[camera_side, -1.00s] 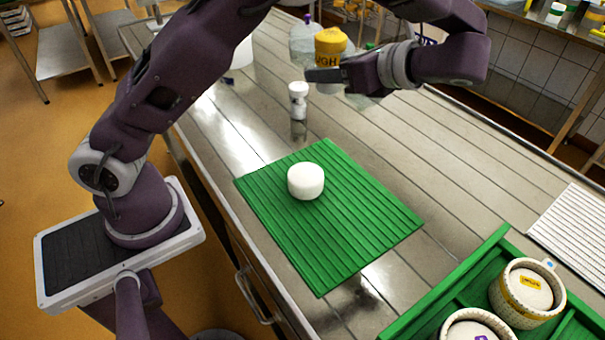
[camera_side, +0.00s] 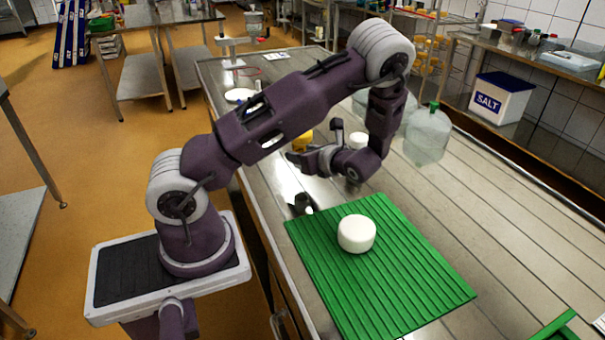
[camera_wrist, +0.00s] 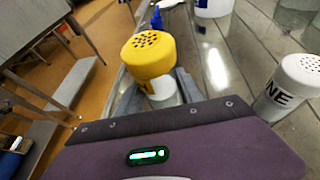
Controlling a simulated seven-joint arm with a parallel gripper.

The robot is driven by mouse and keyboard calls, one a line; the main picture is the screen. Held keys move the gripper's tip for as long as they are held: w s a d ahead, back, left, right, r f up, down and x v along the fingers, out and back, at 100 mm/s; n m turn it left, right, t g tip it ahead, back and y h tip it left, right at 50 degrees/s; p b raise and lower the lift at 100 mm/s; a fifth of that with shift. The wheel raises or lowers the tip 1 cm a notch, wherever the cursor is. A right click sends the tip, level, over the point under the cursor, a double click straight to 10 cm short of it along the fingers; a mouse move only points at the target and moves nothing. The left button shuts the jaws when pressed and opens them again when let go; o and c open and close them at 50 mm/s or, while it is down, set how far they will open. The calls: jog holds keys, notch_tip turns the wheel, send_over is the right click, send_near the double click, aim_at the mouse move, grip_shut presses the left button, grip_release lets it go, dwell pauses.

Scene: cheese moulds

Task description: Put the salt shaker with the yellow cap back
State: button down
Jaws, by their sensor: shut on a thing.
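The salt shaker with the yellow cap (camera_wrist: 148,55) is held by my gripper in the wrist view. Its perforated cap is at the top and its pale body shows below, partly hidden by the gripper's edge. In the side view, only a bit of its yellow cap (camera_side: 303,140) shows behind my gripper (camera_side: 298,158). The gripper is shut on it, above the left part of the metal table. I cannot tell how far the shaker's bottom is from the table. A white-capped shaker (camera_wrist: 290,85) marked "NE" stands to the right; it also shows in the side view (camera_side: 357,141).
A green ribbed mat (camera_side: 420,285) with a white cheese (camera_side: 356,233) lies in front. A clear green-capped bottle (camera_side: 428,137) stands at the right. A white tub marked SALT (camera_side: 500,98) is on the back counter. The table's right side is mostly clear.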

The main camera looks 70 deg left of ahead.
notch_tip(320, 180, down, 5)
dwell(0.3)
jog(key=c, duration=0.7)
grip_release()
jog(key=shift+f, duration=0.15)
jog(key=shift+c, duration=0.2)
jog(key=v, duration=1.2)
jog(key=shift+a, duration=0.1)
jog(key=s+d+r+n+t+h, duration=0.3)
jog(key=s+d+r+n+h, duration=0.3)
jog(key=s+d+r+n, duration=0.2)
jog(key=s+d+r+n+t+h, duration=0.4)
jog(key=s+d+r+n+h, duration=0.3)
jog(key=r, duration=0.6)
jog(key=s+d+n, duration=0.1)
jog(key=d, duration=0.1)
jog(key=shift+s+d+t, duration=0.2)
jog(key=shift+d+t, duration=0.1)
jog(key=shift+d, duration=0.05)
